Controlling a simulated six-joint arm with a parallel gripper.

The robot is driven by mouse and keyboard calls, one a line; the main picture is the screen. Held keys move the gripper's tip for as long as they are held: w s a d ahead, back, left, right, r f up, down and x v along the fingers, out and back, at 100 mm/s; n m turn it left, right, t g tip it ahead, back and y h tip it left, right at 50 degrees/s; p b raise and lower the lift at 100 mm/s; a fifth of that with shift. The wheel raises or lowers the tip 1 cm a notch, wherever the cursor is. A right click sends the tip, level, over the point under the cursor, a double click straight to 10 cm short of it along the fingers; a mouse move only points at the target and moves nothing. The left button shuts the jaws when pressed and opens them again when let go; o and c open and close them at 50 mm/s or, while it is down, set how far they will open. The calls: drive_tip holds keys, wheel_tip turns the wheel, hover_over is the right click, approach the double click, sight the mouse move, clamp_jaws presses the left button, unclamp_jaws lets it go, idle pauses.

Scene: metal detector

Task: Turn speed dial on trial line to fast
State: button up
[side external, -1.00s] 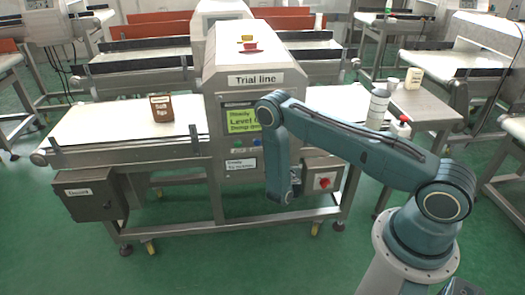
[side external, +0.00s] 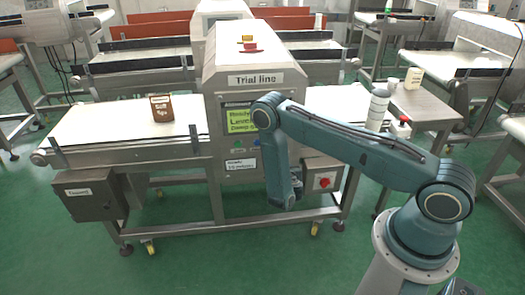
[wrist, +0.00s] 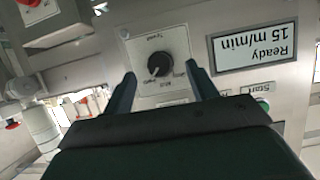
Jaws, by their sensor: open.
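The speed dial is a round black knob (wrist: 160,65) on a pale plate, seen upside down in the wrist view. A small white mark on it points to the lower left of the picture. Printed labels ring it, too small to read surely. My gripper (wrist: 160,70) is open, with one dark finger on each side of the knob; I cannot tell whether they touch it. In the side view the trial line machine (side external: 255,75) stands in the middle. My gripper (side external: 296,188) is low at its front, and my arm hides the dial there.
A display reading "Ready 15 m/min" (wrist: 252,47) and a green Start button (wrist: 262,104) are beside the dial. A box with a red knob (side external: 323,182) is right of my gripper. A brown carton (side external: 161,107) sits on the belt (side external: 110,128).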

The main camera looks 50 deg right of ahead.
drive_tip(key=v, duration=1.1)
drive_tip(key=shift+s+a, duration=0.25)
drive_tip(key=shift+a, duration=0.05)
drive_tip(key=shift+r, duration=0.1)
wheel_tip(320, 180, up, 18)
drive_tip(key=s+d+m+g, duration=0.2)
drive_tip(key=s+m+g, duration=0.15)
drive_tip(key=g, duration=0.25)
drive_tip(key=s+a+r+n+t+y, duration=0.1)
drive_tip(key=s+a+r+n+y, duration=0.3)
drive_tip(key=s+a+r+n, duration=0.2)
drive_tip(key=s+a+r+n+t+y, duration=0.1)
drive_tip(key=s+a+r+n+y, duration=0.4)
drive_tip(key=s+r, duration=0.5)
drive_tip(key=shift+s+a+r+n, duration=0.35)
drive_tip(key=shift+a+r+n, duration=0.45)
drive_tip(key=shift+n, duration=0.05)
